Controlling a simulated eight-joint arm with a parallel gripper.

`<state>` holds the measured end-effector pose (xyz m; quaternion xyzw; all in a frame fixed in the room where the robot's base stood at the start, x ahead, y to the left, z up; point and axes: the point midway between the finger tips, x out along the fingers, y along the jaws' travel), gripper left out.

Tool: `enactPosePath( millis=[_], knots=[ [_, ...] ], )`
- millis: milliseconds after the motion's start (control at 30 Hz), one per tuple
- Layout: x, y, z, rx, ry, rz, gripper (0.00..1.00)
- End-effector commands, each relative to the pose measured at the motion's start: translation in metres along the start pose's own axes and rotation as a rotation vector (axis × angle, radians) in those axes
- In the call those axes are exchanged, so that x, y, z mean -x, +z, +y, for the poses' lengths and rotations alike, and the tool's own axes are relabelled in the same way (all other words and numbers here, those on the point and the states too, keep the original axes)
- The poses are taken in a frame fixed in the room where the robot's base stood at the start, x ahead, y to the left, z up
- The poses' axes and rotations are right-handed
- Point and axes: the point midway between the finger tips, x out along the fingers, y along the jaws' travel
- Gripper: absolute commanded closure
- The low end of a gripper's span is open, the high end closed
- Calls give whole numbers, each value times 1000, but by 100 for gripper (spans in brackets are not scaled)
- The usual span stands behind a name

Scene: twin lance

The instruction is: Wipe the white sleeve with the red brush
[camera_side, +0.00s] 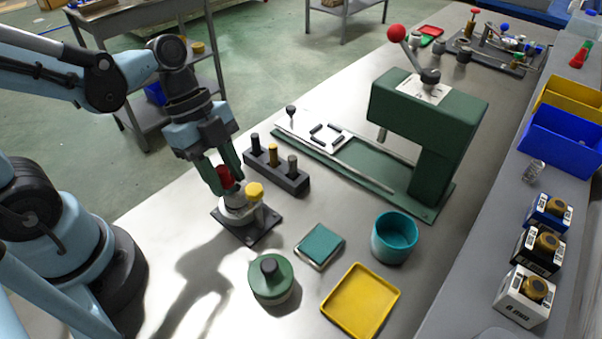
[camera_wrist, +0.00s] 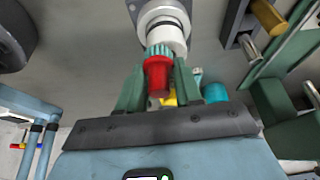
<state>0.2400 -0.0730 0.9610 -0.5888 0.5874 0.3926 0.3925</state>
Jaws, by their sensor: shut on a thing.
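My gripper (camera_side: 221,172) is shut on the red brush (camera_side: 225,177), its green fingers on either side of the red handle. In the wrist view the red handle (camera_wrist: 157,76) sits between the fingertips, with teal bristles pointing away from my gripper. The white sleeve (camera_wrist: 168,36) is just beyond the bristles, in a round metal holder (camera_wrist: 150,14). The bristles appear to meet or overlap the sleeve's near end; I cannot tell if they touch. In the side view the holder (camera_side: 238,212) stands on a dark base plate, with a yellow knob (camera_side: 254,190) beside it; the sleeve is mostly hidden there.
A dark block with several pegs (camera_side: 281,178) stands just behind the holder. A green press (camera_side: 425,120) is further back. In front are a green-topped round pot (camera_side: 271,291), a teal pad (camera_side: 320,244), a yellow tray (camera_side: 340,317) and a teal cup (camera_side: 391,251).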

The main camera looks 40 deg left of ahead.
Motion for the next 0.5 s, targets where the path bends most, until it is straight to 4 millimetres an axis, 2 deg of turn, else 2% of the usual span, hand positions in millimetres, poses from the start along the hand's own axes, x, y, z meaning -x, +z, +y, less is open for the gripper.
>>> enactPosePath(
  millis=[267,333,400,500],
  knots=[
    [0,3,25,1,0,0,99],
    [6,0,23,0,0,0,99],
    [23,-7,25,0,0,0,99],
    [31,-10,25,0,1,0,99]
  ],
)
